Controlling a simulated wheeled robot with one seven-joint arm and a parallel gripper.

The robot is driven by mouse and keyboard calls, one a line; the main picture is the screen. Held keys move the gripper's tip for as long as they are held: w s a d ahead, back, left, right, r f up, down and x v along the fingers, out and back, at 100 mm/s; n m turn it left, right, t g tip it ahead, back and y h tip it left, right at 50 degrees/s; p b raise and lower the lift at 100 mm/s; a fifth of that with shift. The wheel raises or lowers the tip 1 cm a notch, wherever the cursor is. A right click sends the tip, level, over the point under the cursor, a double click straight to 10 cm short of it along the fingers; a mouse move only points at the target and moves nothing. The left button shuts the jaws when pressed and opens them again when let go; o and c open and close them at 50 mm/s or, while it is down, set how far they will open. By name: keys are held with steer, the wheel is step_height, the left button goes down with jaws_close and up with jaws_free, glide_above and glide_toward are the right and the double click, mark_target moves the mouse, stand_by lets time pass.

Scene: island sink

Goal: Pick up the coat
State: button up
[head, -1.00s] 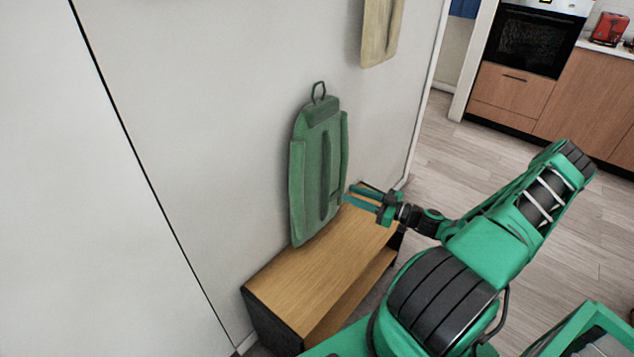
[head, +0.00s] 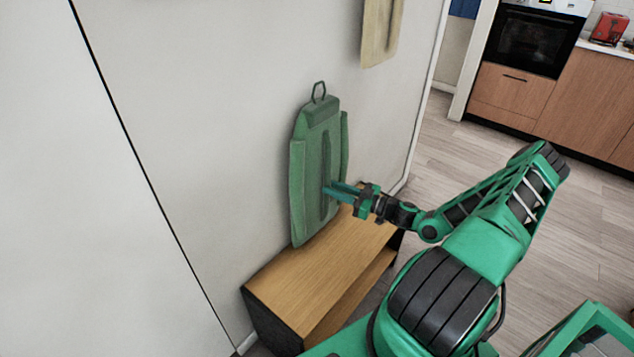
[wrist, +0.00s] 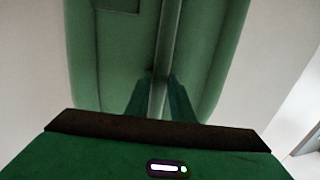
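The coat (head: 309,170) is green and hangs upright and flat against the wall, with a wire loop at its top. My gripper (head: 328,187) is at the right half of the coat's front, a little below mid-height. In the wrist view the coat (wrist: 95,60) fills the upper middle, with a raised vertical strip down its front. My gripper's fingers (wrist: 159,95) stand apart, one on each side of that strip. I cannot tell whether they touch the cloth.
A low wooden bench (head: 290,280) stands below the coat against the wall. A beige hanging item (head: 379,35) is on the wall at upper right. Open wooden floor (head: 470,150) lies to the right, with kitchen cabinets (head: 580,105) and an oven (head: 533,45) beyond.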

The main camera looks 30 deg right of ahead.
jaws_close()
steer(key=shift+r, duration=0.1)
step_height(320, 180, up, 7)
steer(key=s+a+v, duration=0.2)
steer(key=a+v, duration=0.1)
steer(key=v, duration=1.6)
steer(key=shift+s, duration=0.25)
steer(key=shift+w, duration=0.1)
